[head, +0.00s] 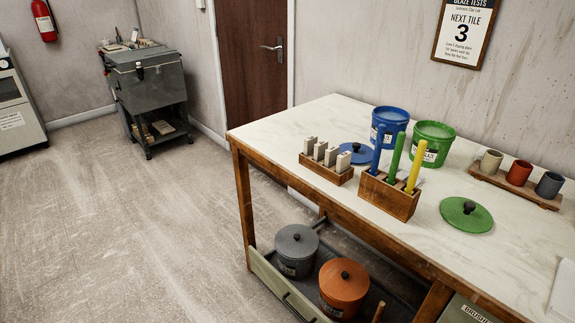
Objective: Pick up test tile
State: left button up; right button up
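Several pale, upright test tiles (319,151) stand in a row in a low wooden rack (326,171). The rack sits near the table's front edge, left of the tool holder. The tiles' tops show a greyish end, and any numbers on them are too small to read. A framed sign (463,32) on the wall reads "Next tile 3". Neither of my grippers is in view.
The pale-topped table (290,119) also holds a wooden block (388,196) with blue, green and yellow handles, an open blue bucket (390,122), an open green bucket (433,141), their lids and three cups (519,172). Lidded pots (343,288) stand below. Floor at left is clear.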

aim_at(343, 162)
jog(key=u, duration=1)
jog(key=i, duration=1.1)
jog(key=z, duration=1.05)
